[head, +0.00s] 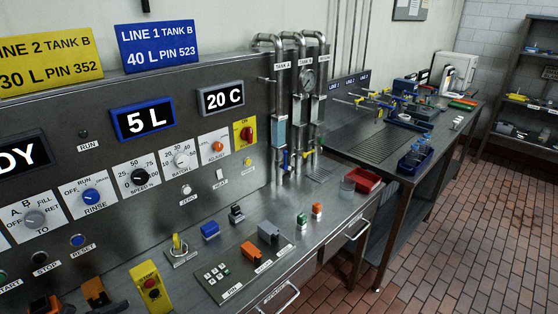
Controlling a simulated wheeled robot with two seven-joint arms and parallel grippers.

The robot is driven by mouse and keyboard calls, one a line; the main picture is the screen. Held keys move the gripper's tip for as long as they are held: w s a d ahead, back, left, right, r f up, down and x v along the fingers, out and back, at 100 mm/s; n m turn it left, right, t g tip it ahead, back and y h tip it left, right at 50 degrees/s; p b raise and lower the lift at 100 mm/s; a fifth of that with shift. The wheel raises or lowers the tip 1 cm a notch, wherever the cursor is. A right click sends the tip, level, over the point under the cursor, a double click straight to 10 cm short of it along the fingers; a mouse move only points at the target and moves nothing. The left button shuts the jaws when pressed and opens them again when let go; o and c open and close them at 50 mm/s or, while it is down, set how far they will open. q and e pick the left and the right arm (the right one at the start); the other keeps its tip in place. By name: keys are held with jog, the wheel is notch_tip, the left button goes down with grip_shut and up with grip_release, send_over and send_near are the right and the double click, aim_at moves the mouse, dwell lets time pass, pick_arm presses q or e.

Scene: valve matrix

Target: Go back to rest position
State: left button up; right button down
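Two orange-and-dark parts stick up at the bottom left edge of the head view, beside the yellow stop box; they look like the fingertips of my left gripper (72,302). They stand apart, with nothing seen between them, and the rest is cut off by the frame. My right gripper is not in view.
The steel control panel (60,125) with knobs and displays rises at the left. A yellow stop box (151,288), a keypad plate (225,284) and small blocks sit on its ledge. A red tray (364,180) and a side bench (345,130) stand beyond. Tiled floor (470,240) at right is clear.

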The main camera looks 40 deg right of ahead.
pick_arm(q)
jog(key=shift+v, duration=2)
